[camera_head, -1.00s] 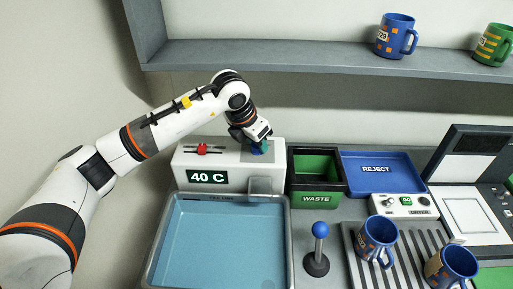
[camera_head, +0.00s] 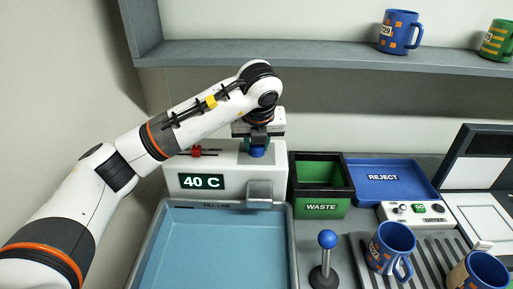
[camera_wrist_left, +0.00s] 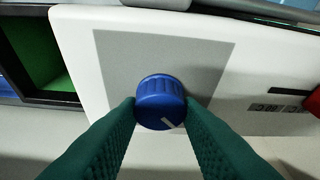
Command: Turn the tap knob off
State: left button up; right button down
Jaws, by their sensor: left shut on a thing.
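The tap knob (camera_wrist_left: 160,100) is a round blue knob with a white mark, on a grey panel of the white tap unit (camera_wrist_left: 80,60). In the head view the knob (camera_head: 257,152) shows just below my gripper, on top of the white unit (camera_head: 230,165) with its "40 C" label. My left gripper (camera_wrist_left: 160,108) has its green fingers shut on the knob, one on each side. It also shows in the head view (camera_head: 257,143). The spout (camera_head: 265,192) sits over the blue basin (camera_head: 215,245). My right gripper is not in view.
A red slider (camera_head: 197,151) is on the unit, left of the knob. The waste bin (camera_head: 320,180) and blue reject tray (camera_head: 390,180) stand to the right. A blue-topped lever (camera_head: 327,240) and blue mugs (camera_head: 392,245) are in front. A shelf (camera_head: 330,52) runs above.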

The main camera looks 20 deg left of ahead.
pick_arm(q)
jog(key=shift+n+b, duration=0.3)
jog(key=shift+n, duration=0.3)
jog(key=shift+y, duration=0.3)
jog(key=o, duration=1)
jog(key=shift+s+d+r, duration=0.1)
jog(key=shift+r, duration=0.2)
jog(key=v, duration=1.1)
jog(key=shift+r+b, duration=0.25)
jog(key=shift+b, duration=0.05)
